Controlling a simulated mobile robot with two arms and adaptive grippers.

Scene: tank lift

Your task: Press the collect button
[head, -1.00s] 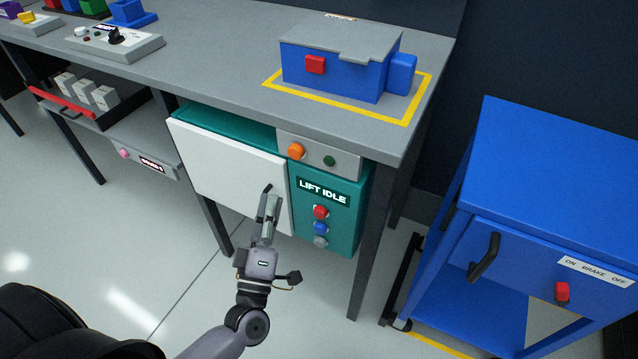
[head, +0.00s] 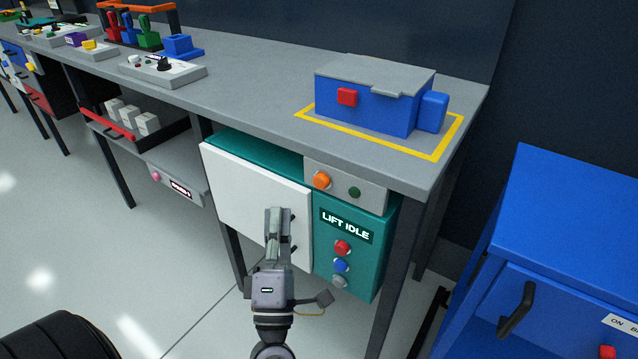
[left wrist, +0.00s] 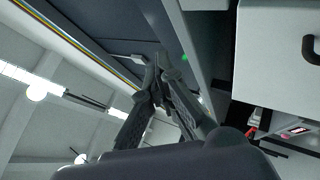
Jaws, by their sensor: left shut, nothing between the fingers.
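A teal cabinet (head: 372,211) under the bench bears a lit sign (head: 346,226) reading "LIFT IDLE". Below the sign are a red button (head: 342,247), a blue button (head: 341,265) and a grey button (head: 340,281). A grey box (head: 372,180) above carries an orange button (head: 321,180) and a dark green round part (head: 354,192). No label reading "collect" is legible. My left gripper (head: 279,212) is shut and empty, appearing in front of the white door, left of the buttons. Its fingers (left wrist: 158,65) show in the left wrist view. My right gripper is out of view.
The white door (head: 240,190) has a dark handle, partly hidden by my gripper. A blue case (head: 360,105) sits on the bench (head: 250,95). A blue cart (head: 560,215) stands at right, beyond the bench leg. Open floor lies at left.

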